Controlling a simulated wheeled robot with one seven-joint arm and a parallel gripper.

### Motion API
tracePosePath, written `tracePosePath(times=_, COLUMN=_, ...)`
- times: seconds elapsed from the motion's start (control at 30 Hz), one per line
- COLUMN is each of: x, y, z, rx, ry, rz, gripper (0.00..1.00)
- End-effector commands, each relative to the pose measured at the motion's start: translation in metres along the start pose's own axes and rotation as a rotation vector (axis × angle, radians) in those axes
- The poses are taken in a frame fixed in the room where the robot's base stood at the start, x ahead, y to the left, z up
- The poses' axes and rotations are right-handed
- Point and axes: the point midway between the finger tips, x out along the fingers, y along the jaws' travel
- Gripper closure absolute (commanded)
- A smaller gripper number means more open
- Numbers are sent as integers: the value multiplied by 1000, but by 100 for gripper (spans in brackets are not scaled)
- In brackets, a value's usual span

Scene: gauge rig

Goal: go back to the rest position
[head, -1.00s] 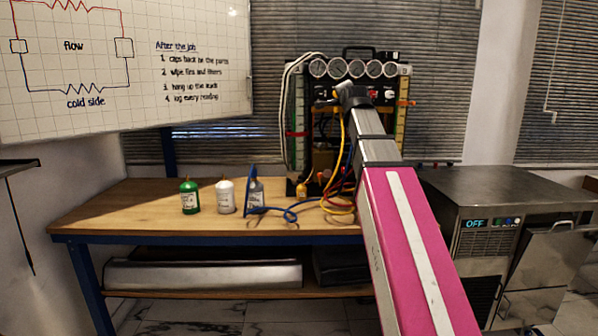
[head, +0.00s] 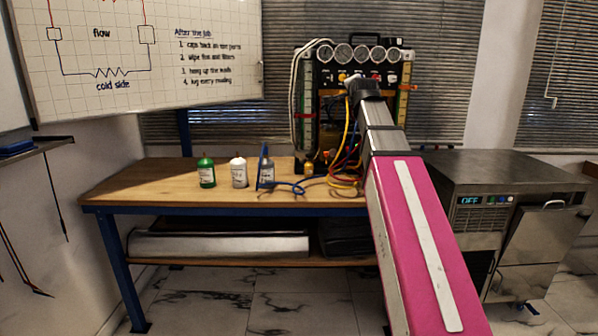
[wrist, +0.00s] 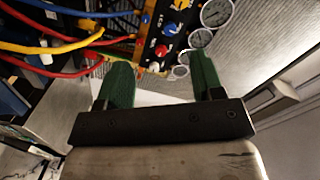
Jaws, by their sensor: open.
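My gripper (wrist: 161,88) shows in the wrist view with its two green fingers spread apart and nothing between them. The gauge rig (wrist: 160,35) lies beyond the fingertips, with a blue knob, a red knob and several dials; whether the fingers touch it I cannot tell. In the head view my pink and grey arm reaches from the lower right to the gauge rig (head: 383,58) on the bench. The arm's far end covers part of the rig's front, and the fingers are hidden there.
The wooden bench (head: 130,188) carries a green bottle (head: 207,174), a white bottle (head: 239,173) and a grey bottle (head: 266,174). Blue, yellow and red hoses hang from the rig. A steel machine (head: 500,172) stands right of the bench. A whiteboard (head: 150,60) hangs left.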

Motion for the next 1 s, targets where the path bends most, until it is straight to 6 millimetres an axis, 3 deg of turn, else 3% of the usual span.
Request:
tracePosePath(times=0.27, x=7, y=50, z=27, rx=-72, ry=-53, rz=89, gripper=39)
tracePosePath(times=0.47, x=10, y=107, z=58, rx=-156, ry=-122, rz=187, gripper=39)
tracePosePath(times=0.77, x=-2, y=236, z=128, rx=-347, ry=-317, rz=395, gripper=39)
tracePosePath(times=1.0, x=-32, y=332, z=181, rx=-493, ry=-506, rz=535, gripper=39)
